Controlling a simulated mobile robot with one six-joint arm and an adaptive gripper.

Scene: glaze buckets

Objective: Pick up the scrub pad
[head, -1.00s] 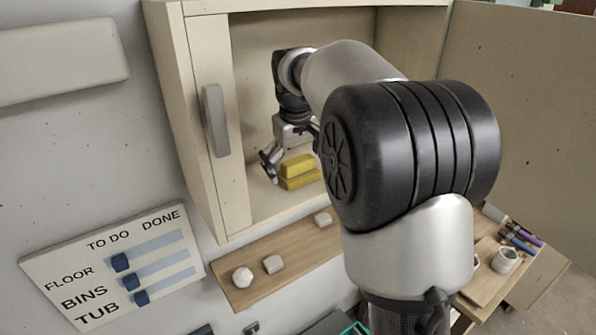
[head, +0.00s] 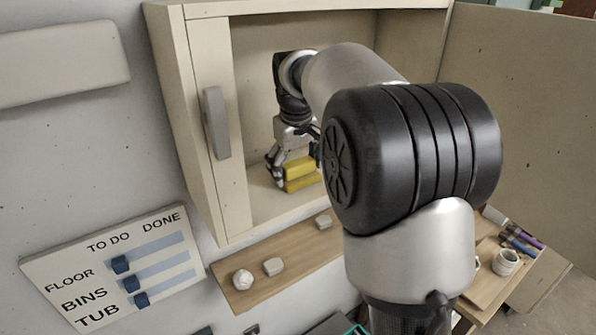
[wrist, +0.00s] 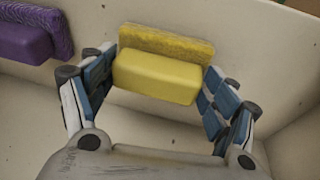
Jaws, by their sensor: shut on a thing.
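The scrub pad is yellow, with a smooth block side and a rougher layer behind it. In the head view the yellow scrub pad (head: 301,168) sits inside the open cabinet, partly covered by my gripper (head: 291,176). In the wrist view the scrub pad (wrist: 158,76) lies between the two fingers of my gripper (wrist: 160,84), which are closed in on its left and right ends. A second yellow part shows below the upper one in the head view, and I cannot tell whether it is separate. The pad appears still down at the cabinet floor.
A purple pad (wrist: 22,40) lies to the left in the wrist view. The cabinet's side wall (head: 204,120) stands close to the left of my gripper. A wooden shelf (head: 252,290) below holds several small pale objects. A task board (head: 112,262) hangs at lower left.

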